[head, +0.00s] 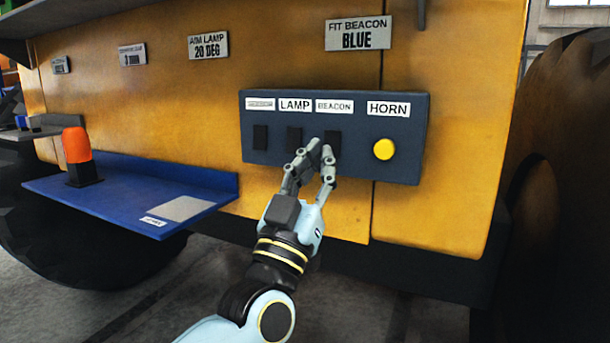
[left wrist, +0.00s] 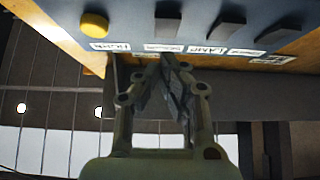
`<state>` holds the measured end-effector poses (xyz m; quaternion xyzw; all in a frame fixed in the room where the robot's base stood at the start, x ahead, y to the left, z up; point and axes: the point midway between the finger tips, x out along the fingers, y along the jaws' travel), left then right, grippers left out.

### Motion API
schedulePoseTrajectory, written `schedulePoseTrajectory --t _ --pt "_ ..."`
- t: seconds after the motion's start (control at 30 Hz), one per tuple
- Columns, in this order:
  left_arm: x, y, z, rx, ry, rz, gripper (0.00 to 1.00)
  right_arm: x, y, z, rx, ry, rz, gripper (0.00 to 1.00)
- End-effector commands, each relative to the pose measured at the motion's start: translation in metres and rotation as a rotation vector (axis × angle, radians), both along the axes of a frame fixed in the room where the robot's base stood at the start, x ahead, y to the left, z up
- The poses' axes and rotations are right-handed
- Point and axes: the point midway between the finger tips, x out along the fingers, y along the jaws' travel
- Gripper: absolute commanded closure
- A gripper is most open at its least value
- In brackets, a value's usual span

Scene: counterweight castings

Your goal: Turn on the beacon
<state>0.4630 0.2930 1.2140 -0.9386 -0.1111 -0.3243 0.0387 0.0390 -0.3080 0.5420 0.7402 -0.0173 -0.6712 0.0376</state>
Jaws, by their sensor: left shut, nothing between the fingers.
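A dark control panel (head: 400,110) is fixed to the yellow machine side, with a row of black switches and a yellow button. The black switch (head: 334,140) under the BEACON label (head: 335,106) is partly covered by my left gripper (head: 321,149). That gripper is shut and empty, its fingertips at the switch's lower left; contact cannot be told. In the left wrist view the panel is upside down, with the beacon switch (left wrist: 168,16) just beyond the fingertips (left wrist: 166,62). An orange beacon (head: 77,146) stands upright on a blue shelf (head: 110,206). My right gripper is not in view.
The LAMP switch (head: 294,138) is close left of my fingers; the yellow HORN button (head: 384,149) is to their right. A sign (head: 358,34) above reads FIT BEACON BLUE. Large dark tyres (head: 565,190) flank the machine. The space in front of the panel's right end is clear.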

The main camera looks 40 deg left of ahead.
Motion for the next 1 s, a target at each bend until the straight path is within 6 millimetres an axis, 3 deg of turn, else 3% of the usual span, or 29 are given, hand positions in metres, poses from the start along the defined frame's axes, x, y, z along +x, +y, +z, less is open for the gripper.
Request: schedulePoseTrajectory --t 0.23,0.67,0.87,1.0 --pt "0.025 0.006 -0.005 -0.001 0.002 -0.001 1.00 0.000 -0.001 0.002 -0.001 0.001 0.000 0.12" --pt "0.028 0.007 -0.007 -0.001 -0.001 -0.001 1.00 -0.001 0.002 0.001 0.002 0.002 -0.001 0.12" --pt "0.035 0.009 -0.017 0.015 -0.066 0.001 1.00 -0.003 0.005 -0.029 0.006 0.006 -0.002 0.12" --pt "0.035 0.009 -0.010 0.015 -0.070 0.000 1.00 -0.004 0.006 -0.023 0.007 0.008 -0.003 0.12"
